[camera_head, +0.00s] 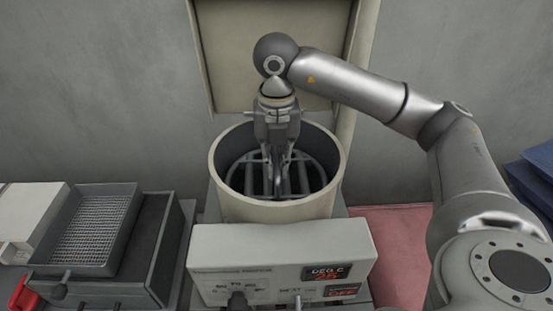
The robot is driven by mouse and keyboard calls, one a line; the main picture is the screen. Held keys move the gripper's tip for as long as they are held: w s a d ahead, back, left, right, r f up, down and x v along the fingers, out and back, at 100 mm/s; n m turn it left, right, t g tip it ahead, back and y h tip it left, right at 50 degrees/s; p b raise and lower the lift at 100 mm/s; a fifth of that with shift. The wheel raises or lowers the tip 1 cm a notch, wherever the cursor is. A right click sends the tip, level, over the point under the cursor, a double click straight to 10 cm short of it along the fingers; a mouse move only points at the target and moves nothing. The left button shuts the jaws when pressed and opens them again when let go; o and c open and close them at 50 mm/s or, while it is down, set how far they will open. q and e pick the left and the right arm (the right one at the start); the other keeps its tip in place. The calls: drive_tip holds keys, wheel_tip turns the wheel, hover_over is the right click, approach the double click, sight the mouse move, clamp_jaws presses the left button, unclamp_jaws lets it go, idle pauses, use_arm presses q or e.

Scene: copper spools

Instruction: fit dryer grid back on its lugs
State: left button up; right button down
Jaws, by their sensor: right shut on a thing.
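The dryer (217,187) is a cream round drum with an open top, standing in the middle behind a control box. The dryer grid (304,180), a dark round rack of parallel bars, lies inside the drum below the rim and looks roughly level. My right gripper (277,186) reaches down into the drum from above and is shut on the grid near its middle. The lugs are hidden, so I cannot tell whether the grid touches them. My left gripper is not in view.
The control box (225,265) in front reads DEG C 25 and OFF. A raised lid or panel (225,60) stands behind the drum. A mesh tray (100,228) on a dark box is at left, with a white box (30,215) beside it. Blue items (535,180) are at right.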

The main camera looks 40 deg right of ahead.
sight(277, 161)
drive_tip(key=shift+f, duration=0.15)
drive_tip(key=c, duration=1.5)
unclamp_jaws()
drive_tip(key=shift+s, duration=0.1)
wheel_tip(277, 161, up, 12)
drive_tip(key=shift+r, duration=0.1)
